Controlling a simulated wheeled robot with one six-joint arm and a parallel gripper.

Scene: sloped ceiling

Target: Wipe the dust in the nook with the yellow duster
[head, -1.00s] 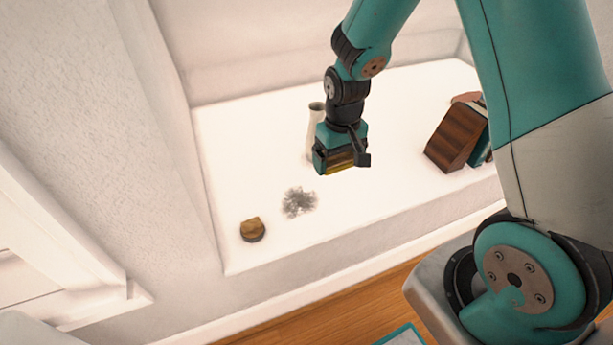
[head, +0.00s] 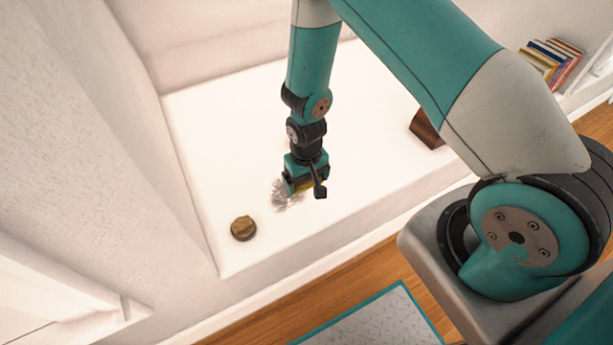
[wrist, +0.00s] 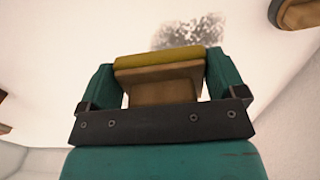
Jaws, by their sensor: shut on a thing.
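My gripper (head: 305,184) is shut on the yellow duster (wrist: 158,57). The duster's tan block (wrist: 160,86) sits between the two fingers in the wrist view, with its yellow strip facing away from the palm. In the head view only a sliver of yellow shows under the gripper. The grey dust patch (head: 282,196) lies on the white nook floor (head: 235,130), at and just left of the gripper, which partly covers it. The dust also shows just beyond the duster in the wrist view (wrist: 192,30). Whether the duster touches the surface I cannot tell.
A small round brown object (head: 243,228) stands left of the dust, near the nook's front edge. A dark brown block (head: 426,130) stands to the right, partly behind my arm. Several books (head: 552,58) stand at the far right. The floor between dust and front edge is clear.

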